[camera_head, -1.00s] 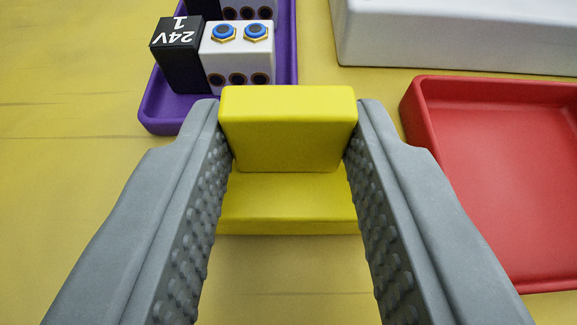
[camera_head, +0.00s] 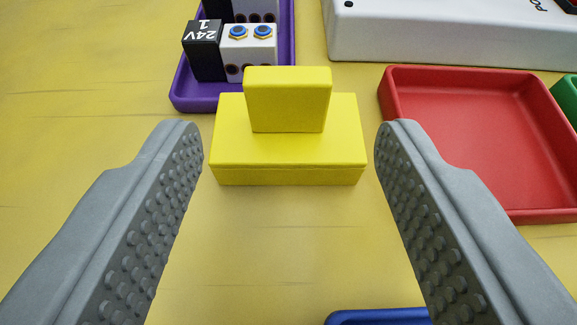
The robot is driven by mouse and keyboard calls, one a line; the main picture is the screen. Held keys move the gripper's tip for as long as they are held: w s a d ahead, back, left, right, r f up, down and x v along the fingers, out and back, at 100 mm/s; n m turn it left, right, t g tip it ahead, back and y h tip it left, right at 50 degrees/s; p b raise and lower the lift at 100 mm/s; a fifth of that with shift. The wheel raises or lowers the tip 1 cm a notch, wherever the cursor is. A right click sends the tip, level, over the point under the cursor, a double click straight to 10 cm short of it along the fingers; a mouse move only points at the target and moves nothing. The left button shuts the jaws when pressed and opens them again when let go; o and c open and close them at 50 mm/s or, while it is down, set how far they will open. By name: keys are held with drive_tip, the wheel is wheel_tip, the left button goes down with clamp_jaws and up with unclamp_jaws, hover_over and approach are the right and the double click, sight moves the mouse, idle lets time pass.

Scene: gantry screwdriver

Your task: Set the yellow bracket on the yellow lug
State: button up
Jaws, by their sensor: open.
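The yellow bracket (camera_head: 288,100) shows as an upright yellow block in the middle of the view. It stands on a wider, low yellow block (camera_head: 230,145) of the same colour, which rests on the yellow table. I cannot tell whether this low block is the yellow lug or the bracket's own foot over a hidden lug. The upright block looks level and sits toward the back of the low block. My gripper (camera_head: 290,130) is open and empty. Its fingers are well apart, one on each side of the yellow blocks, clear of them and nearer the camera.
A purple tray (camera_head: 182,96) with black and white blocks stands behind on the left. An empty red tray (camera_head: 470,140) is close on the right. A white box (camera_head: 440,35) lies at the back right. A blue rim (camera_head: 380,317) shows at the bottom edge. The left table is clear.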

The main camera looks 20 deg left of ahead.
drive_tip(key=shift+v, duration=4)
